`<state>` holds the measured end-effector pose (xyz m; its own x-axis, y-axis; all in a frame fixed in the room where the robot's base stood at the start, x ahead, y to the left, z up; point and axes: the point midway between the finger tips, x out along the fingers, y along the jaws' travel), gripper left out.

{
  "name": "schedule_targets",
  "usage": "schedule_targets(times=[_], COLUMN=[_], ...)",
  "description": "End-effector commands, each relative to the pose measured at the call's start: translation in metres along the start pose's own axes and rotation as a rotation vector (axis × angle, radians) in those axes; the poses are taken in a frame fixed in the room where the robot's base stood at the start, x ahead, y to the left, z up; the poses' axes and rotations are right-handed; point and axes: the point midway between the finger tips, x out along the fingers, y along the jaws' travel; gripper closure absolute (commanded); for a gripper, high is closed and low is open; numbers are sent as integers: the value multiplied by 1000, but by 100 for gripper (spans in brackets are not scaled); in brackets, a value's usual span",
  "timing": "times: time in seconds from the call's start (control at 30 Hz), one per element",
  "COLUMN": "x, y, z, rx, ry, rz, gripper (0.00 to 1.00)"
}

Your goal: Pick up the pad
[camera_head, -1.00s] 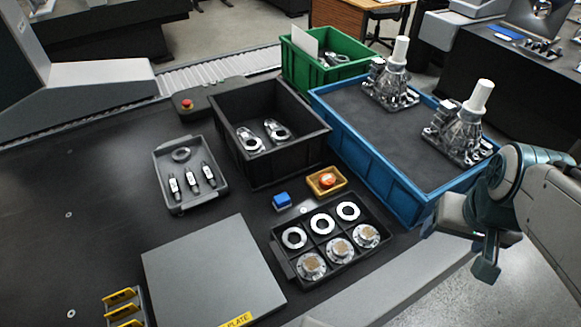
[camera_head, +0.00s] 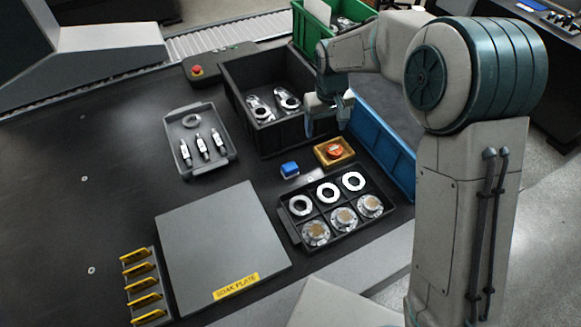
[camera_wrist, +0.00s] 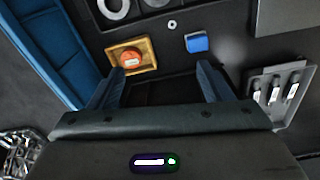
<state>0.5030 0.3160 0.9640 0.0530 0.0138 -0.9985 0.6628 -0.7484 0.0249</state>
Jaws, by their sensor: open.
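Two small items could be the pad, and I cannot tell which. One is a blue block (camera_head: 289,169) lying on the dark table, also in the wrist view (camera_wrist: 196,42). The other is a round orange-red piece (camera_head: 333,150) in a small yellow-brown tray (camera_head: 347,159); the wrist view shows this piece too (camera_wrist: 130,58). My gripper (camera_head: 327,128) is open and empty, above the black crate's near right edge and beyond the small tray. In the wrist view its fingers (camera_wrist: 162,82) point toward the tray and block, apart from both.
A black crate (camera_head: 290,138) with metal parts and a blue crate (camera_head: 385,150) stand close to my gripper. A divided tray (camera_head: 301,231) of rings and flanges, a grey tray (camera_head: 184,168) and a grey soak plate (camera_head: 215,240) lie nearby.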

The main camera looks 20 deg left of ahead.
Motion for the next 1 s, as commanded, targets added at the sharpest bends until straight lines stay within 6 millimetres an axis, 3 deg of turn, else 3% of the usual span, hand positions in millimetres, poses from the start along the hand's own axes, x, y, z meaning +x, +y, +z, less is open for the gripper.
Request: schedule_targets(times=[0.1, 0.33, 0.57, 1.0], x=[30, 69, 89, 163], y=[-35, -79, -89, -90], z=[-25, -48, -52, -48], rx=[-73, -154, -172, -171], ry=[-22, -43, -48, -47], rz=[-12, -27, -30, -29], gripper=[27, 27, 27, 27])
